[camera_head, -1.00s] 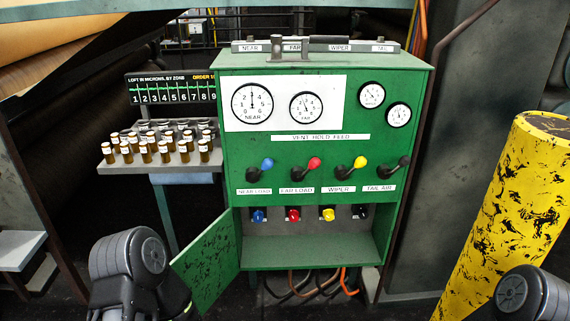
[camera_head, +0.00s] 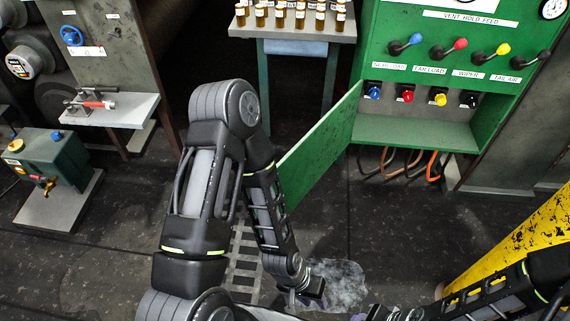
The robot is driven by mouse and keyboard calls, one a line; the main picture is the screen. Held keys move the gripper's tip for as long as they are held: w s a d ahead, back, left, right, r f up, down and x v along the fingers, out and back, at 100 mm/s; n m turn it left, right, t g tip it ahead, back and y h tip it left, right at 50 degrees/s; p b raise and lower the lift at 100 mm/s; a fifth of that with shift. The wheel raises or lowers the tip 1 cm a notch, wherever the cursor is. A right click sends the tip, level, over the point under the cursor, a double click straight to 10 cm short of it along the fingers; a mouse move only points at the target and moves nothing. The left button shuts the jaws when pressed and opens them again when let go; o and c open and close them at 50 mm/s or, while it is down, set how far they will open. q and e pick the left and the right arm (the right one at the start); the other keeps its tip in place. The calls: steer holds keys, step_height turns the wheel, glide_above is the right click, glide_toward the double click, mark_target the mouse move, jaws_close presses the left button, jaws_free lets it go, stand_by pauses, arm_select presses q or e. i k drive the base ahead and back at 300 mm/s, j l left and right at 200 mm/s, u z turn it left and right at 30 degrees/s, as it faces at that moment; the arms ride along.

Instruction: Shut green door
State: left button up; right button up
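The green door (camera_head: 330,137) hangs open on the left side of the lower compartment of the green cabinet (camera_head: 420,132). It swings out toward me, and its near lower part is partly hidden behind my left forearm. My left gripper (camera_head: 310,292) is low, in front of and below the door's near edge, pointing down over the floor. It is small and dark, so its fingers cannot be made out. My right gripper (camera_head: 378,313) is at the bottom edge, partly cut off. Its opening cannot be told either.
Blue, red, yellow and black knobs sit inside the compartment, with levers above. Hoses (camera_head: 400,162) hang beneath. A yellow post (camera_head: 510,245) stands at right. A shelf of bottles (camera_head: 295,30) is left of the cabinet. A wet patch (camera_head: 340,280) and a grate (camera_head: 243,265) mark the floor.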

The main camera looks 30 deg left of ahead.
mark_target(305, 164)
steer(key=j+z, duration=0.2)
steer(key=j, duration=0.35)
steer(key=j+z, duration=0.15)
steer(key=j, duration=0.4)
steer(key=k+j+z, duration=0.2)
steer(key=j, duration=0.3)
steer(key=j+z, duration=0.15)
steer(key=j, duration=0.7)
steer(key=i+j+z, duration=0.1)
steer(key=j, duration=0.15)
steer(key=k+j+u, duration=0.2)
steer(key=k+u, duration=0.25)
steer(key=k+j+u, duration=0.3)
steer(key=u, duration=0.2)
